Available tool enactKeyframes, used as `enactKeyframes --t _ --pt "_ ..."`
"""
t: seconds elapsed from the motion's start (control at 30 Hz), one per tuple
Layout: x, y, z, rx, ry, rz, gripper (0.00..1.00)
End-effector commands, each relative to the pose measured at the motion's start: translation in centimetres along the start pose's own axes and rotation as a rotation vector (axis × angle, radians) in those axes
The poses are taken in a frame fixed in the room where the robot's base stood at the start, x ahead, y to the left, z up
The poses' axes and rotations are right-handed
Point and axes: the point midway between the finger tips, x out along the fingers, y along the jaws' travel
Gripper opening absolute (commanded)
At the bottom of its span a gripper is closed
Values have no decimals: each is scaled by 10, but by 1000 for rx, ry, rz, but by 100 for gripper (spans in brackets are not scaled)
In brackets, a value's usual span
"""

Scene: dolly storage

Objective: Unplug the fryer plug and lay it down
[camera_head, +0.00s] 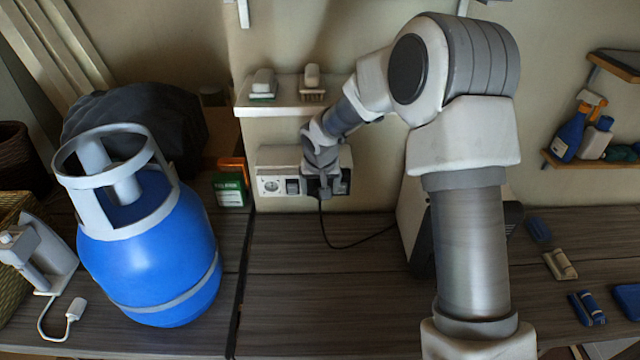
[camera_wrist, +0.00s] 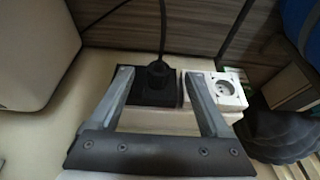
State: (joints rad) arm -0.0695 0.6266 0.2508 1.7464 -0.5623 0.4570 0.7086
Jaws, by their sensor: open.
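The black fryer plug (camera_wrist: 156,74) sits in a dark socket (camera_wrist: 150,90) of the wall outlet block, with its cord (camera_wrist: 163,25) leading away. In the head view the outlet block (camera_head: 271,160) is on the wall under a small shelf, and my gripper hides the plug. The black cord (camera_head: 345,245) runs down and right across the worktop towards a pale appliance (camera_head: 408,215), partly hidden behind my arm. My gripper (camera_wrist: 157,72) is open, one finger on each side of the plug; whether they touch it is unclear. It also shows in the head view (camera_head: 321,188).
A white round socket (camera_wrist: 220,90) beside the plug is empty. A blue gas bottle (camera_head: 155,250) stands left on the worktop (camera_head: 300,310). Brushes lie on the shelf (camera_head: 295,108) above the outlets. The worktop in front of the outlets is clear except for the cord.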

Motion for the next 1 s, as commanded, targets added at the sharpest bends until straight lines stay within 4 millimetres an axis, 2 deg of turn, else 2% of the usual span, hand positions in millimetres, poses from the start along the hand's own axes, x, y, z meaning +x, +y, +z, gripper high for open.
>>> enactKeyframes --t 0.2,0.3,0.5,0.7,0.93,1.0 --pt "12 1 -32 4 -1 -1 81" --pt "32 0 -29 1 -4 0 81" --pt "54 0 -30 2 -2 0 81" --pt "62 1 -30 1 0 1 81" --pt "63 1 -30 1 0 1 81" --pt "63 1 -30 1 0 1 70"
